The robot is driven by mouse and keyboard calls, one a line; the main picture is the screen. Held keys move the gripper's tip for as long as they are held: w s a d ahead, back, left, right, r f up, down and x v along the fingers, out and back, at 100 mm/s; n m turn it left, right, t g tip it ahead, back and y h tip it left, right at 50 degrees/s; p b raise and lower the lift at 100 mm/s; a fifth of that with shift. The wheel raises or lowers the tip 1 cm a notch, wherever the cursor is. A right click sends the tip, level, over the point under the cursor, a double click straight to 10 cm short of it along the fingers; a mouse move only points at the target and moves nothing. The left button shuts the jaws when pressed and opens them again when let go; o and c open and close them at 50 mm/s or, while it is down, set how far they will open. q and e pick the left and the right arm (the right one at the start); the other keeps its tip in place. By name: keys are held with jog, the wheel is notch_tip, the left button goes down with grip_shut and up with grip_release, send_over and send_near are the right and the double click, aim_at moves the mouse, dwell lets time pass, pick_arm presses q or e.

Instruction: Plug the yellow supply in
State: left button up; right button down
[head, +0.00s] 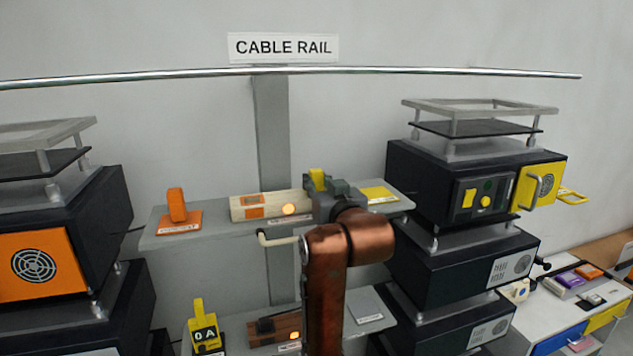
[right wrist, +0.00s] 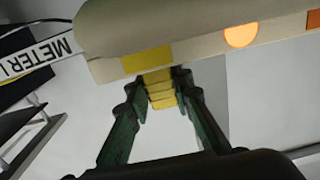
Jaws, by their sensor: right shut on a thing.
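A beige block (head: 275,203) with a glowing orange lamp and an orange patch stands on the upper shelf. It also fills the top of the right wrist view (right wrist: 195,35), where its yellow patch (right wrist: 148,60) shows. My right gripper (head: 322,190) is at the block's right part in the head view. In the right wrist view my right gripper (right wrist: 161,88) is shut on a ribbed yellow plug (right wrist: 161,93). The plug's far end meets the block's edge by the yellow patch; I cannot tell how deep it sits. The plug's top also shows in the head view (head: 317,180). My left gripper is out of view.
An orange plug (head: 177,206) stands on an orange plate at the shelf's left. A bare yellow plate (head: 379,194) lies right of my gripper. Dark cabinet stacks (head: 462,205) flank the shelves. A lower shelf holds a yellow meter (head: 205,328) and a brown block (head: 275,328).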

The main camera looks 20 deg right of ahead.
jog(key=shift+f, duration=0.15)
dwell(0.4)
jog(key=c, duration=1.6)
grip_release()
